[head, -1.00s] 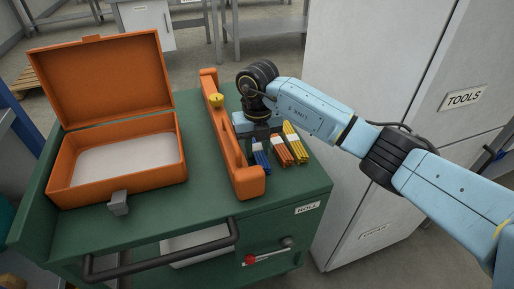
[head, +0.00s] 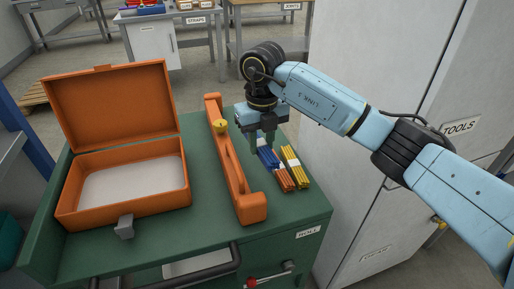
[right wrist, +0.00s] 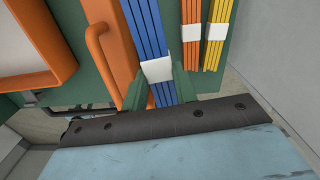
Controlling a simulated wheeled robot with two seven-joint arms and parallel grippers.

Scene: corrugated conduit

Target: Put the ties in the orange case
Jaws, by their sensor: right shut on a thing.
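The orange case (head: 125,210) stands open and empty on the left of the green cart top, its lid (head: 112,110) raised at the back. My right gripper (head: 263,146) is shut on the bundle of blue ties (head: 268,157). In the right wrist view the blue ties (right wrist: 146,30) run between the green fingertips (right wrist: 158,90), which sit at their white band. The bundle appears slightly above the cart. Orange-brown ties (head: 285,180) and yellow ties (head: 291,165) lie beside it, each with a white band. My left gripper is not in view.
A tall grey cabinet (head: 370,60) rises close on the right. The cart top (head: 180,228) is clear in front of the case.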

